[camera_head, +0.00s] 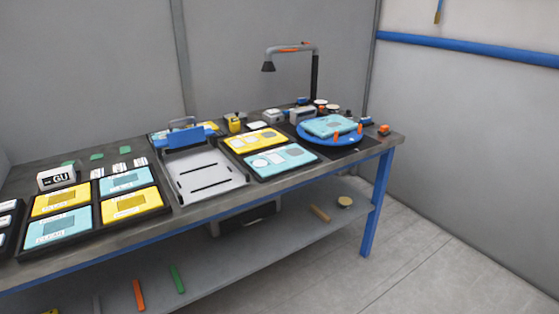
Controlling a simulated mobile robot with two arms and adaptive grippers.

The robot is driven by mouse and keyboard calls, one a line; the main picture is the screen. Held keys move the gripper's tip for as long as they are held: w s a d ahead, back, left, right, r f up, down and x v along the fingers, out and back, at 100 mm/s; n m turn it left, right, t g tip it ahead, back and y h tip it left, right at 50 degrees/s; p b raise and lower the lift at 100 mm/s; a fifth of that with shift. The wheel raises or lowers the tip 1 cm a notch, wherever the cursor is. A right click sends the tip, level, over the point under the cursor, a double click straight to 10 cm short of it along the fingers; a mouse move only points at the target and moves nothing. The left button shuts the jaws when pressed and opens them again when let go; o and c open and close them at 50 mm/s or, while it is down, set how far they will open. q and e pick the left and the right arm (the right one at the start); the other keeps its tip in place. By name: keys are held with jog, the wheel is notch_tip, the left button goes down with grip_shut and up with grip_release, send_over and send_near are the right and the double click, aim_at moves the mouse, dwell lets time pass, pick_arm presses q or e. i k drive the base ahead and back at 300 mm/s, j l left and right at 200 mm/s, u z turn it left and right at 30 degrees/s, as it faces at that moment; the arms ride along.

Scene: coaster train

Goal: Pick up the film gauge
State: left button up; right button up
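I cannot tell for certain which item on the workbench (300,190) is the film gauge. A small yellow device (235,123) with a dark top stands at the back middle of the bench, behind the yellow panels. A white box (57,177) with dark lettering that partly reads "GU" stands at the left, behind a tray. Several small items, too small to make out, are grouped at the back right. Neither of my grippers shows in the head view.
Trays of yellow and cyan panels (131,204) cover the left. A grey plate fixture (208,179) with a blue clamp (186,136) is at the middle. A blue turntable (330,138) holds a cyan panel under a lamp (290,50). A lower shelf (290,228) holds loose tools.

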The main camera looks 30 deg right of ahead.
aim_at(235, 126)
jog(key=l+u, duration=0.1)
jog(key=u, duration=0.3)
jog(key=l+u, duration=0.15)
jog(key=l, duration=0.25)
jog(key=k+l+u, duration=0.15)
jog(key=l, duration=0.2)
jog(key=l+u, duration=0.15)
jog(key=l, duration=0.25)
jog(key=k+l+u, duration=0.15)
jog(key=l, duration=0.2)
jog(key=k+l+u, duration=0.15)
jog(key=l, duration=0.2)
